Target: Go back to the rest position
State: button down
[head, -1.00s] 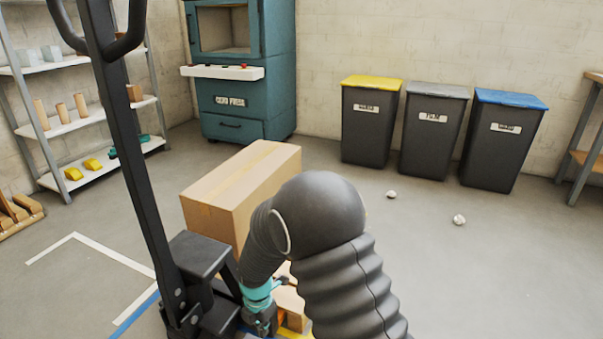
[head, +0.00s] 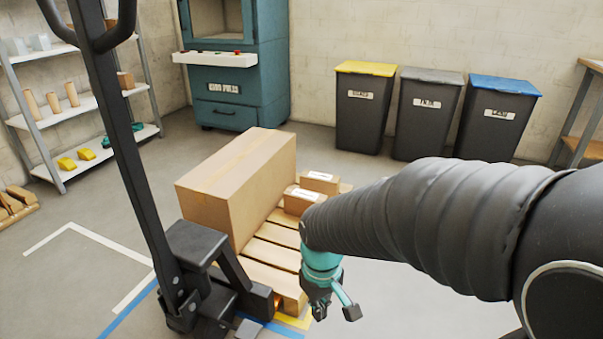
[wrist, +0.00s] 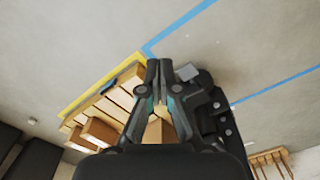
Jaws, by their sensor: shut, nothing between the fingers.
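My gripper (head: 322,308) hangs pointing down at the right front of the wooden pallet (head: 265,253) in the head view. In the wrist view my gripper (wrist: 160,66) has its fingertips together, with nothing between them. My dark sleeved arm reaches in from the right of the head view and hides part of the pallet's right side and the floor behind it.
A large cardboard box (head: 235,185) and two small boxes (head: 320,182) sit on the pallet. A black pallet jack (head: 190,280) stands at its left front. Three bins (head: 425,115), a teal press (head: 235,75) and shelves (head: 75,110) line the walls. Open floor lies right of the pallet.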

jog(key=s+d+r+m+t+p, duration=0.1)
jog(key=s+d+r+m+t, duration=0.1)
jog(key=d+r, duration=0.4)
jog(key=s+d+r+m+t+p, duration=0.1)
jog(key=s+d+r+m+t, duration=0.2)
jog(key=s+d+r, duration=0.3)
notch_tip(320, 180, up, 5)
jog(key=shift+s+f+m+t, duration=0.2)
jog(key=shift+s+m+t, duration=0.1)
jog(key=shift+s+m, duration=0.4)
jog(key=shift+w, duration=0.15)
dwell(0.4)
